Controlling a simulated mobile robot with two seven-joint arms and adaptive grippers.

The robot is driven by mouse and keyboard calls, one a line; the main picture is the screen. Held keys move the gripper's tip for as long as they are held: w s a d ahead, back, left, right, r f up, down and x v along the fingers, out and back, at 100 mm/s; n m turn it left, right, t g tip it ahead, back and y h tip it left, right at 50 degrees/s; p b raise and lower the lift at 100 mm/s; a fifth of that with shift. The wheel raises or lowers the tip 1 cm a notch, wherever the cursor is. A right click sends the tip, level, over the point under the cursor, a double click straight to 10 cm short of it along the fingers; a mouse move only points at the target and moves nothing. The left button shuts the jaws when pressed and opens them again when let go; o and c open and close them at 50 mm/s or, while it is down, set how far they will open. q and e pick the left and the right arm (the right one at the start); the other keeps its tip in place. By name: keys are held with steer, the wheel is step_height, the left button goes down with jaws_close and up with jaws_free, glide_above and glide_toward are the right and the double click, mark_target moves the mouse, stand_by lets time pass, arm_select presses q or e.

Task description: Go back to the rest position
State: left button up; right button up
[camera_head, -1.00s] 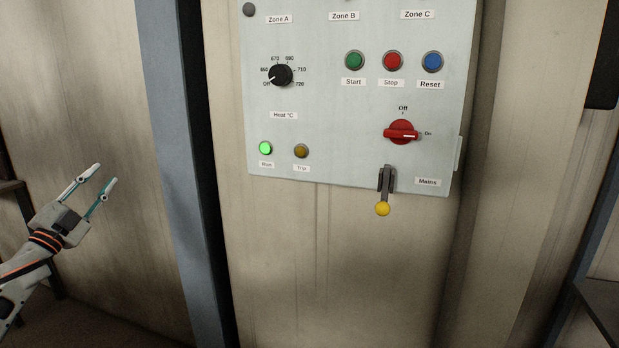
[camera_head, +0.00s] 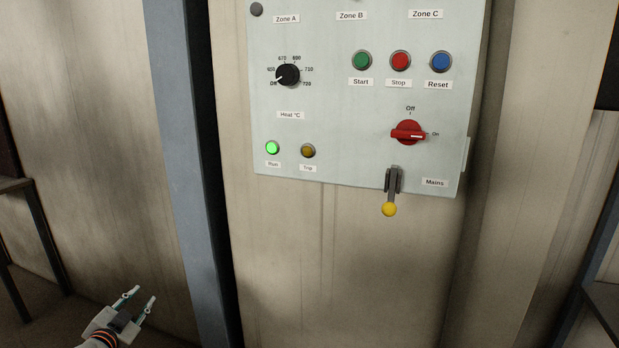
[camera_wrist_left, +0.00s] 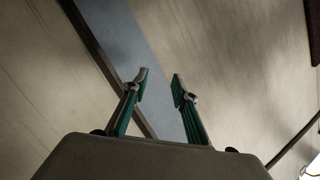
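My left gripper (camera_head: 138,298) is low at the bottom left of the head view, well away from the control panel and below it. It is open and empty. In the left wrist view its two fingers (camera_wrist_left: 160,88) stand apart with nothing between them, and the wall and a blue-grey post show beyond. My right gripper is not in either view.
A control panel (camera_head: 340,120) hangs on the wall, with a black heat knob (camera_head: 288,75), a red mains switch (camera_head: 408,132) turned to On and a yellow-tipped lever (camera_head: 389,208). The green Run lamp (camera_head: 272,147) is lit. A blue-grey post (camera_head: 190,150) stands left of the panel.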

arm_select(q)
steer(key=s+d+f+g+h, duration=0.2)
steer(key=s+d+f, duration=1.1)
steer(key=s+f, duration=0.2)
steer(key=s+d+f+n+g, duration=0.1)
steer(key=s+d+f, duration=0.1)
steer(key=s+d, duration=0.2)
steer(key=s+d+f+n+g+h, duration=0.1)
steer(key=s+d+f, duration=0.2)
steer(key=s, duration=0.7)
steer(key=s+d+f+n+g, duration=0.1)
steer(key=s+d+f, duration=0.1)
steer(key=s+d, duration=0.3)
steer(key=shift+s+f, duration=0.4)
steer(key=shift+s, duration=0.75)
